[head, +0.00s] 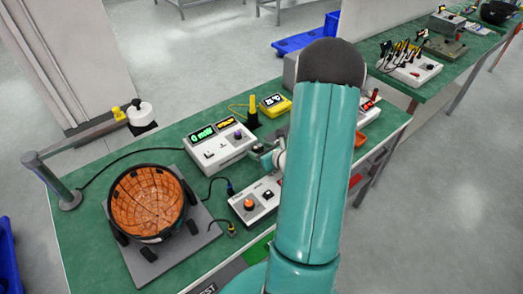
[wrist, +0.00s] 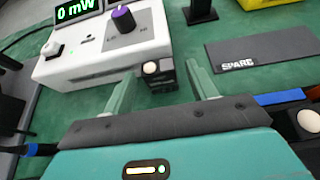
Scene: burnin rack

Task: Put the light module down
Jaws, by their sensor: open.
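A small dark block with a round white face, which looks like the light module (wrist: 158,83), sits against the front right corner of a white meter box (wrist: 105,50) in the wrist view. The meter's green display reads 0 mW, and it has a purple knob. My gripper (wrist: 160,72) is open, with one teal finger on each side of the block. I cannot tell whether either finger touches it. In the head view the meter (head: 218,145) stands on the green bench, and my arm hides most of the gripper and the block.
A dark pad marked SPARE (wrist: 262,48) lies right of the gripper, with a black post (wrist: 200,10) behind it. A white control box (head: 255,200) with an orange knob stands in front of the meter. An orange-lined bowl (head: 148,203) is at the left on a grey plate.

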